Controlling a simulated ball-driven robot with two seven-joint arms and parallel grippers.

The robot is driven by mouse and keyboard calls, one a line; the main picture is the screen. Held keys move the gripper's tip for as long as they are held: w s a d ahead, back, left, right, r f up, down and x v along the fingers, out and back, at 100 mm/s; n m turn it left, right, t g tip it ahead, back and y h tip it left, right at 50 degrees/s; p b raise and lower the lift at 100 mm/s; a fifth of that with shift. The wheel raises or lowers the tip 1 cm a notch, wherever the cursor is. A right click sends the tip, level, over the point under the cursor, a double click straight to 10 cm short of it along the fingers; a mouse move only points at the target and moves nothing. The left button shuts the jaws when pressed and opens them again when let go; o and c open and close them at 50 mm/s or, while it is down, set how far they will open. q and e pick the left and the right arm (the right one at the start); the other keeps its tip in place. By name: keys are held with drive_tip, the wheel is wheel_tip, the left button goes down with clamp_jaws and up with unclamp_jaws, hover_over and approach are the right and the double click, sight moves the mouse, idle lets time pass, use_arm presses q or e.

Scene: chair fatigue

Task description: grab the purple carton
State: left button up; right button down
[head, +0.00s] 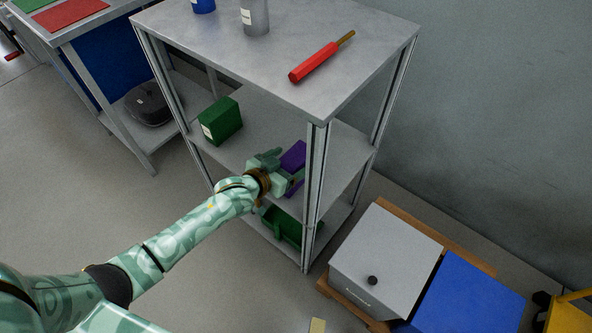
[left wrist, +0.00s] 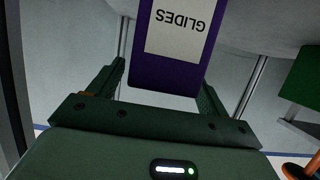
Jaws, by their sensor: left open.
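The purple carton (head: 294,157) stands on the middle shelf of the grey metal rack, partly hidden behind my left gripper in the head view. In the left wrist view the purple carton (left wrist: 175,72) shows a white label reading "GLIDES", upside down. My left gripper (head: 279,170) reaches into the rack at the middle shelf. In the left wrist view its two fingers (left wrist: 162,85) are apart, one on each side of the carton's near end, with gaps visible. My right gripper is not in view.
A green carton (head: 220,121) stands left on the same shelf. A rack post (head: 316,180) rises just right of my gripper. A green bin (head: 284,228) sits on the shelf below. The top shelf (head: 215,42) holds a red-handled tool (head: 314,62).

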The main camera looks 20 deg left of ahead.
use_arm(q)
drive_tip(key=shift+w+d+f, duration=0.15)
drive_tip(key=shift+w+f, duration=0.15)
drive_tip(key=shift+w, duration=0.1)
drive_tip(key=shift+r, duration=0.25)
drive_tip(key=c, duration=1.6)
drive_tip(key=shift+r, duration=0.1)
drive_tip(key=shift+c, duration=0.2)
